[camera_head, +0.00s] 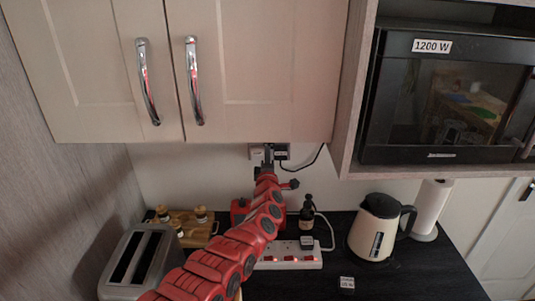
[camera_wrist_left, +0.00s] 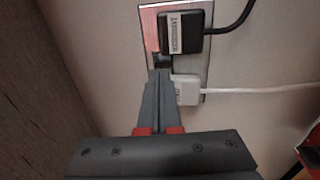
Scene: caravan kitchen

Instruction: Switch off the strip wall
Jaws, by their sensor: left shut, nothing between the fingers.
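A metallic wall socket plate (camera_wrist_left: 150,18) fills the upper middle of the left wrist view. It also shows in the head view (camera_head: 256,153), just under the cupboards. My left gripper (camera_wrist_left: 160,76) is shut and empty. Its fingertips are at the plate, beside the white plug and below the black one in that view; contact is unclear. The fingertips hide part of the plate, so switch positions cannot be read. A white power strip (camera_head: 303,262) with red lit switches lies on the counter.
Cupboards (camera_head: 260,60) hang just above the socket, with a microwave (camera_head: 440,95) to the right. A toaster (camera_head: 140,260), a bottle (camera_head: 307,213) and a kettle (camera_head: 376,228) stand on the counter. The front right counter is mostly clear.

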